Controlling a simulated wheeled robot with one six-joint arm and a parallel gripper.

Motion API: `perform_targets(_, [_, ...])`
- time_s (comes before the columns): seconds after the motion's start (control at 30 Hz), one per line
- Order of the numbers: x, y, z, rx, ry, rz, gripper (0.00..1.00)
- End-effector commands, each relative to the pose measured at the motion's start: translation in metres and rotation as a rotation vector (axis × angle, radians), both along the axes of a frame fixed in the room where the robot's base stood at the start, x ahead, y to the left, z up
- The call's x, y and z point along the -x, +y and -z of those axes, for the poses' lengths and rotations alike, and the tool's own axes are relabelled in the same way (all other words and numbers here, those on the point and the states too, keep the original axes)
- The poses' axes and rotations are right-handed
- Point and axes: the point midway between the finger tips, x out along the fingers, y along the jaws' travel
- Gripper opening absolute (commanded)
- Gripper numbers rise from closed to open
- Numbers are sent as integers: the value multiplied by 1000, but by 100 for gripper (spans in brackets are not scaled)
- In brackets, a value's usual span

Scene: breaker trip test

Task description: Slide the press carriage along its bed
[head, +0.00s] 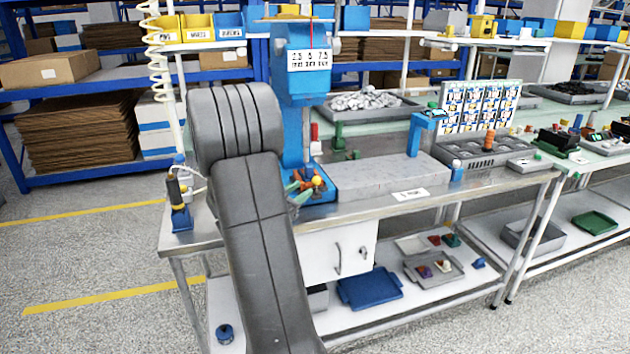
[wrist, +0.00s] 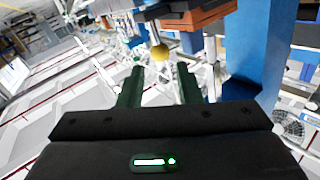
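The blue press (head: 303,75) stands on the workbench, with a blue base (head: 325,192) at its foot. Small orange parts and a yellow ball knob (head: 317,181) show low on the press, and I cannot make out which part is the carriage. My gripper (head: 298,193) is mostly hidden behind my grey arm, with green fingertips close to the knob. In the wrist view, my gripper (wrist: 160,82) is open and empty. The yellow knob (wrist: 160,52) lies just beyond the fingertips, between their lines. An orange-brown block (wrist: 205,14) is above it, and a blue column (wrist: 252,60) is at right.
A grey slab (head: 385,177) lies on the bench right of the press. A dark grey tray with round recesses (head: 470,152) is farther right. A small blue stand (head: 181,215) is at the bench's left end. The bench's front edge (head: 400,208) is mostly clear.

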Motion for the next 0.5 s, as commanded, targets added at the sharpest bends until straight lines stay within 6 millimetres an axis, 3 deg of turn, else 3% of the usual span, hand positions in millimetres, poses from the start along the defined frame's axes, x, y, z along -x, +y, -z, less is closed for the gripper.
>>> perform_targets(0.2, [-35,-29,-1,-1,-1,3,32])
perform_targets(0.5, [-59,-47,0,0,0,0,32])
